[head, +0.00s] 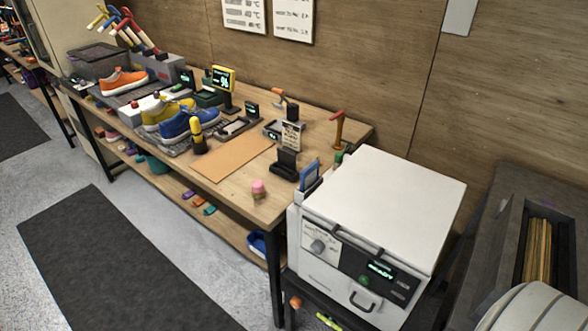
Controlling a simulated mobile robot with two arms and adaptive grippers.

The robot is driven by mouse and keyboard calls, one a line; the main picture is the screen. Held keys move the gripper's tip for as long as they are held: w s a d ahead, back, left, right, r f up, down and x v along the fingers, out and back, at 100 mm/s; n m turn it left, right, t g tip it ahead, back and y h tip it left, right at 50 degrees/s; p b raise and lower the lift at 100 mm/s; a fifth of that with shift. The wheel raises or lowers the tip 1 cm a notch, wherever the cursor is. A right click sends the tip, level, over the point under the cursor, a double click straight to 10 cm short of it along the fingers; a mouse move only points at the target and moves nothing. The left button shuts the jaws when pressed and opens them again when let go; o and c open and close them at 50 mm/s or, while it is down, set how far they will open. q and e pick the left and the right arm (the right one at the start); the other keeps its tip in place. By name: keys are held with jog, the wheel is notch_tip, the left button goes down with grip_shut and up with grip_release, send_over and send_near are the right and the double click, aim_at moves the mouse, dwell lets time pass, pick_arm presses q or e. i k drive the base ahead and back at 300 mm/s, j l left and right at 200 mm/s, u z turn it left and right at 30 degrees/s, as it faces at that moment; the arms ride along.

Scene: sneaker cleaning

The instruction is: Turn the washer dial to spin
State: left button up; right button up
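The washer (383,205) is a white box on a dark stand at the right end of the workbench. Its front faces me at a slant. A grey round dial (318,246) sits at the upper left of that front, beside small printed marks too small to read. A dark panel with a lit green display (381,269) and a round green button (364,280) is to the right of the dial. A dark handle (361,301) is below.
The wooden workbench (226,192) holds an orange shoe (124,81), yellow and blue shoes, a yellow-framed display and several tools. A grey bin (540,245) with upright yellowish pieces stands to the right of the washer. A dark mat (110,265) lies on the open floor at left.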

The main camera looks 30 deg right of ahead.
aim_at(317, 247)
jog(key=k+z, duration=0.2)
jog(key=z, duration=1.05)
